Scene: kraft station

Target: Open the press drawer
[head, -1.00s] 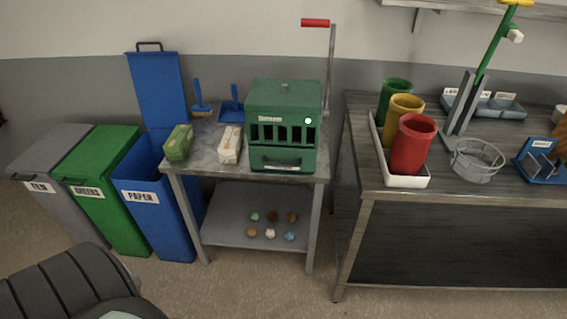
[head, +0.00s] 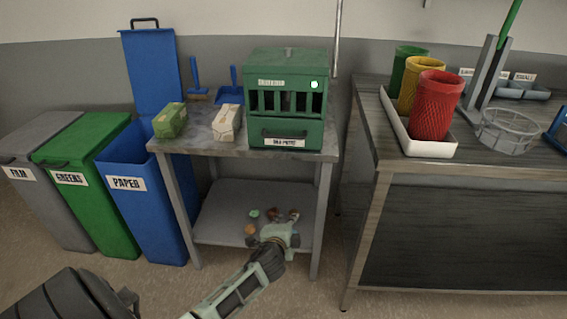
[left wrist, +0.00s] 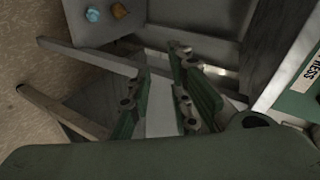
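The green press (head: 287,75) stands on the grey stand. Its drawer (head: 274,133) is the lower front panel, with a dark handle (head: 284,134) and a white label below. The drawer looks shut in the head view. My left gripper (head: 288,233) is in front of the stand, below the drawer and apart from it. In the left wrist view my left gripper (left wrist: 163,68) has its two green fingers spread, with nothing held between them. Part of a green front with a label reading PRESS (left wrist: 308,75) shows at the right edge. My right gripper is not in view.
The stand's top (head: 205,142) holds a green block (head: 170,121) and a pale block (head: 227,122) left of the press. Small lumps (head: 254,213) lie on its lower shelf. Bins, including a blue paper bin (head: 140,200), stand left. A dark workbench (head: 430,175) stands right.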

